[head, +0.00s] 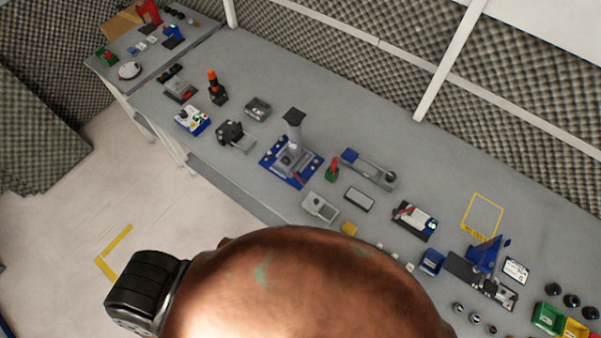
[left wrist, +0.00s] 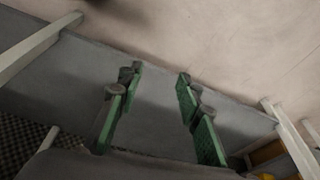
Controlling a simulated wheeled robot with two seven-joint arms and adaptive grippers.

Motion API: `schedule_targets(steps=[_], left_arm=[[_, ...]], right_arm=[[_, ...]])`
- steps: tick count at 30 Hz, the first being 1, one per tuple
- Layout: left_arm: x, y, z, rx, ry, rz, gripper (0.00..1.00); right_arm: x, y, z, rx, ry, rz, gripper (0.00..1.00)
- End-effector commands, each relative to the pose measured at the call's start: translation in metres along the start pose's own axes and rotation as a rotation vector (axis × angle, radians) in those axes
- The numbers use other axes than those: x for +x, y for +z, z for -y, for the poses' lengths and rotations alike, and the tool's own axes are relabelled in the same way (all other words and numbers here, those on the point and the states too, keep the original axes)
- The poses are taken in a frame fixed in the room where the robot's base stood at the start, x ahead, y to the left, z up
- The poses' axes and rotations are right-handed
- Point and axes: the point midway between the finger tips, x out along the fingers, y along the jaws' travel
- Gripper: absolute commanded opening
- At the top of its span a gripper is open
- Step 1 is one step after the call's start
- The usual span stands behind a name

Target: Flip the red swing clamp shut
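I cannot tell for certain which part is the red swing clamp. A small upright red piece on a dark green base (head: 332,169) stands mid-bench in the head view. A grey block with a red lever (head: 414,221) lies to its right, and a blue plate with a grey post and a small red part (head: 289,163) stands to its left. My left gripper (left wrist: 160,75) shows in the left wrist view with its green fingers apart and nothing between them. That view shows the bench edge and pale floor, no clamp. My right gripper is not visible.
A large brown rounded shape (head: 310,290) hides the bottom middle of the head view. The long grey bench (head: 340,120) holds several fixtures. A blue upright fixture (head: 485,257) and coloured bins (head: 549,317) are at right. The bench's back strip is clear.

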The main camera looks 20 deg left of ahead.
Motion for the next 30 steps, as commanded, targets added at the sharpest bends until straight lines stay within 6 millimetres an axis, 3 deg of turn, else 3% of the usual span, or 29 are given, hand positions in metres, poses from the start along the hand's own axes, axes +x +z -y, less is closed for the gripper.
schedule_targets(steps=[1, 3, 6, 15, 19, 22, 30], left_arm=[[-0.038, -0.037, 0.001, 0.013, 0.006, -0.034, 0.33], [-0.080, -0.075, -0.003, 0.031, 0.020, -0.060, 0.33], [-0.134, -0.114, -0.009, 0.059, 0.038, -0.091, 0.33], [-0.253, -0.176, -0.030, 0.148, 0.081, -0.156, 0.33], [-0.297, -0.203, -0.046, 0.226, 0.113, -0.191, 0.33], [-0.326, -0.231, -0.070, 0.345, 0.161, -0.227, 0.33], [-0.339, -0.281, -0.124, 0.649, 0.279, -0.265, 0.33]], right_arm=[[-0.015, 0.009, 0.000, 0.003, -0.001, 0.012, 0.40], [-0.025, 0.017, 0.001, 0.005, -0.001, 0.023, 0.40], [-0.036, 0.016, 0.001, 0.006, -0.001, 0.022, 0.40], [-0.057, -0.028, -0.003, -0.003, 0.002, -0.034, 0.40], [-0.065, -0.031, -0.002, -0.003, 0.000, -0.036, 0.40], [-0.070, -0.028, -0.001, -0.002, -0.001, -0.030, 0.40], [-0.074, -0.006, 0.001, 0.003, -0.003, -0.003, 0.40]])
